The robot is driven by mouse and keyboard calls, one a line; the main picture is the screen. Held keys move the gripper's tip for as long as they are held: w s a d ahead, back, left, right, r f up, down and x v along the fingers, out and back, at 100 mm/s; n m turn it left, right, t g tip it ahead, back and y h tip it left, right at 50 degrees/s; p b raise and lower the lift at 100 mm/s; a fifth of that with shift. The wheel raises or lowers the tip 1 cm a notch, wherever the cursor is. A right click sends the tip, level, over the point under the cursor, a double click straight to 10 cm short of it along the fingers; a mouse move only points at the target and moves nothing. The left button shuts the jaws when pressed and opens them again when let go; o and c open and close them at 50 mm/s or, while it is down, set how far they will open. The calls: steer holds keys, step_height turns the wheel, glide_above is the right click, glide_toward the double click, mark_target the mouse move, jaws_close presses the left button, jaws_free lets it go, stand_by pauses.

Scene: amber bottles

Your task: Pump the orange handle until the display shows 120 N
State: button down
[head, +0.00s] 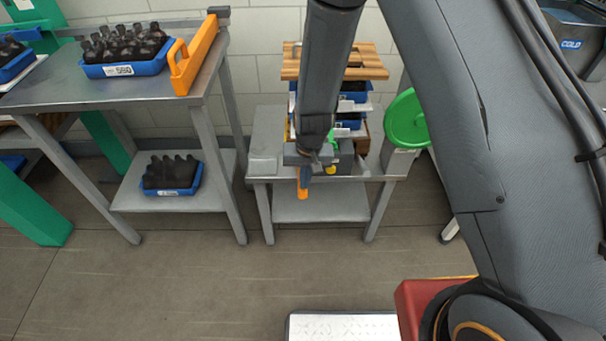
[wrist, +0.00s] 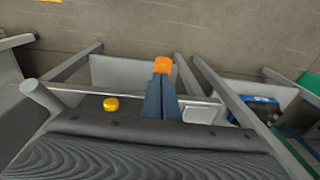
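The orange handle (head: 303,189) sticks out at the front of the small grey metal table, just below my gripper (head: 305,174). In the wrist view the orange handle's end (wrist: 162,65) shows right at the tips of my gripper (wrist: 161,82). The two blue-grey fingers are close together and look shut on it. A grey device (head: 340,160) with a yellow button (head: 331,170) sits on the table beside the handle; the yellow button also shows in the wrist view (wrist: 111,104). I can see no readable force display in either view.
Behind the device stand stacked blue trays (head: 355,92) under wooden slats (head: 365,60). A green round object (head: 406,120) is at the right. A larger table (head: 65,88) at left bears a blue crate of dark bottles (head: 125,69) and an orange bar (head: 196,52). The floor in front is open.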

steer(key=shift+s+f+b, duration=0.3)
steer(key=shift+f+b, duration=0.1)
steer(key=shift+f, duration=0.55)
steer(key=shift+s+f, duration=0.3)
steer(key=shift+s, duration=0.05)
steer(key=r+p, duration=0.2)
steer(key=r, duration=0.1)
steer(key=r+p, duration=0.1)
steer(key=shift+w+d+r, duration=0.15)
steer(key=shift+d+r, duration=0.25)
steer(key=s+d+r+b, duration=0.1)
steer(key=s+r, duration=0.5)
steer(key=r, duration=0.1)
steer(key=shift+s, duration=0.2)
steer(key=shift+r, duration=0.1)
stand_by(0.5)
